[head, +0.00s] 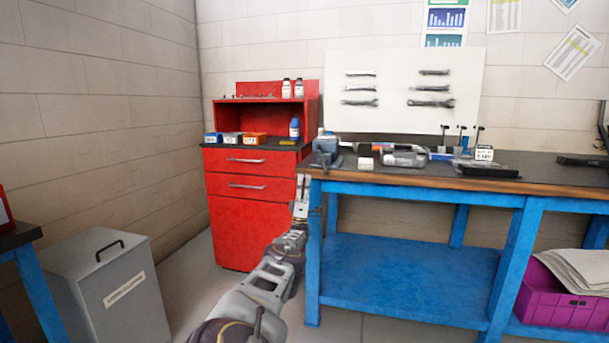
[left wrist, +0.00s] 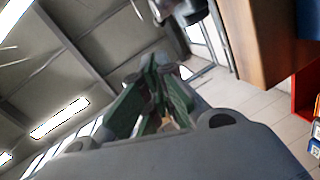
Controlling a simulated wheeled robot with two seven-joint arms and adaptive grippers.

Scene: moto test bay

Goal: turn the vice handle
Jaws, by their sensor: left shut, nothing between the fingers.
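A blue-grey vice (head: 326,152) is mounted at the left end of the workbench in the head view. Its handle is too small to make out clearly there. My left gripper (head: 303,180) is shut and empty, just below and left of the vice, in front of the bench's left corner. In the left wrist view the closed fingers (left wrist: 158,66) point up toward a dark part (left wrist: 186,9) at the top edge, perhaps the vice. A gap shows between them. My right gripper is in neither view.
The workbench (head: 390,180) has a wooden edge and blue legs. Its top holds a clear case (head: 404,157) and tools right of the vice. A red cabinet (head: 235,215) stands close on the left, and a grey bin (head: 110,285) stands further left.

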